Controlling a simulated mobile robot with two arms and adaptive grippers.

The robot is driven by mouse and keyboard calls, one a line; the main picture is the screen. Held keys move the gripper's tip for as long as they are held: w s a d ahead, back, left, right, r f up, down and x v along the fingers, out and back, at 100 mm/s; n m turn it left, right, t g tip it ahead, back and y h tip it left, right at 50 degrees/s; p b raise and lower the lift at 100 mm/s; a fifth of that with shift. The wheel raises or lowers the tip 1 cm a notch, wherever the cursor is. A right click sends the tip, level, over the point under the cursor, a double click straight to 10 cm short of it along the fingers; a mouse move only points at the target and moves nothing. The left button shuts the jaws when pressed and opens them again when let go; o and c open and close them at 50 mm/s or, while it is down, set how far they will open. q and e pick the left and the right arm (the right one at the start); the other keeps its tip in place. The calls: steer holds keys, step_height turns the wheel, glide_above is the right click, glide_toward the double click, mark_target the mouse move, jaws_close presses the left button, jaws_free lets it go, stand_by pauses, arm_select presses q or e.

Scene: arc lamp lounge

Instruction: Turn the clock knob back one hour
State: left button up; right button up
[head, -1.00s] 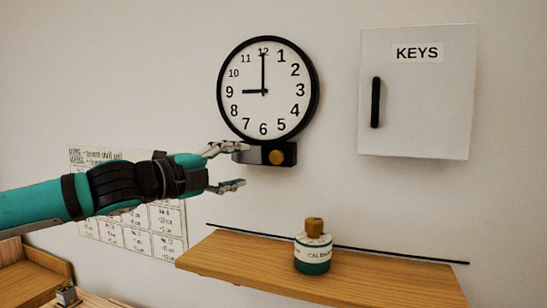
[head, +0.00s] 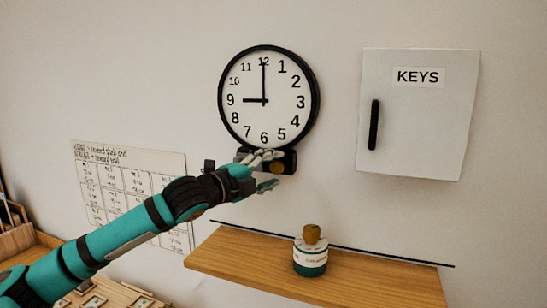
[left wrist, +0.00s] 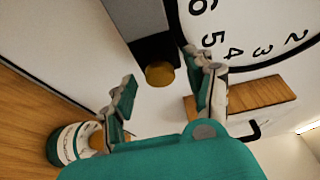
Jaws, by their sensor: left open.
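The round wall clock (head: 300,118) has a black rim and a white face, and its hands read nine o'clock. A black box (head: 290,158) under it carries the round brass knob (head: 278,168). The left wrist view shows the knob (left wrist: 159,74) unobstructed, beyond and between the fingertips. My left gripper (head: 272,170) is open at the knob, one finger above and one below in the head view. It also shows in the left wrist view (left wrist: 163,92), with a visible gap on both sides of the knob. My right gripper is not in view.
A wooden shelf (head: 350,283) below the clock holds a green and white jar (head: 310,258) with a brown top. A white KEYS cabinet (head: 420,120) with a black handle hangs at right. A paper chart (head: 130,180) is on the wall behind my left arm.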

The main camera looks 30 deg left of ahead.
arm_select(q)
steer(key=shift+w+d, duration=0.2)
steer(key=shift+w, duration=0.35)
jaws_close()
steer(key=shift+f+n+t+b, duration=0.3)
steer(key=shift+n+t+b, duration=0.2)
steer(key=shift+n+b, duration=0.95)
steer(key=shift+r+n+t+y+b, duration=0.15)
steer(key=shift+n+t+b, duration=0.15)
steer(key=shift+n+b, duration=0.45)
steer(key=shift+n+t+y+b, duration=0.15)
steer(key=shift+n+t+b, duration=0.15)
steer(key=shift+n+b, duration=0.4)
